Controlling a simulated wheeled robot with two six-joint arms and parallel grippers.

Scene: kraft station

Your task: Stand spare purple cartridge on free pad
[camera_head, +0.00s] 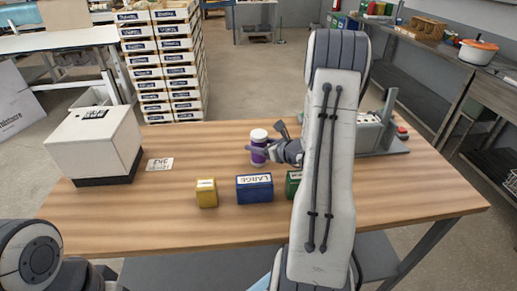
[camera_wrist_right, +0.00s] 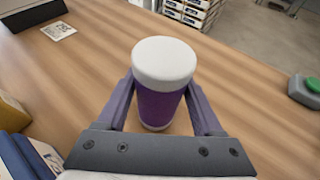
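The purple cartridge (camera_head: 259,156) has a white cap and stands upright near the middle of the wooden table in the head view. It also fills the middle of the right wrist view (camera_wrist_right: 160,105). My right gripper (camera_head: 262,149) reaches it from the right, with one finger on each side, and appears shut on it. I cannot tell whether its base touches the table. No pad is clearly recognisable; my right arm hides part of the table. Only a rounded part of my left arm shows at the lower left, without its gripper.
A yellow box (camera_head: 207,194), a blue box labelled LARGE (camera_head: 254,189) and a partly hidden green box (camera_head: 292,184) stand nearer the front. A white case (camera_head: 95,143) and a printed card (camera_head: 159,165) are at left. A grey fixture (camera_head: 369,136) stands behind my right arm.

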